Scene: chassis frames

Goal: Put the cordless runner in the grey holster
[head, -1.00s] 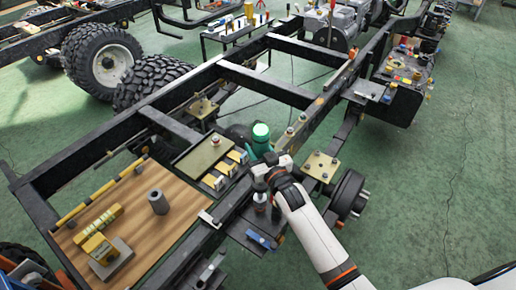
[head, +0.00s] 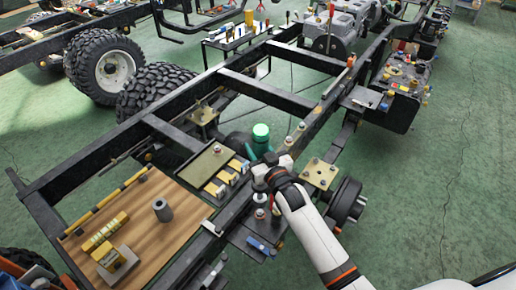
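The cordless runner (head: 260,138), a teal-green tool with a pale green top, is upright over the chassis rail near the middle of the head view. My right gripper (head: 266,168) is at its lower right side and appears shut on it; the fingertips are largely hidden by the wrist. A short grey upright cylinder (head: 162,212) with a dark top stands on the wooden board at the left; it looks like the grey holster, though I cannot be sure. It is well apart from the runner. My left gripper is not in view.
The wooden board (head: 180,232) also holds a yellow block (head: 106,231) and a yellow-and-grey piece (head: 112,258). A tray (head: 205,166) with small yellow boxes lies between board and runner. Black frame rails surround them. A brass-coloured plate (head: 320,174) with bolts is right of my gripper.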

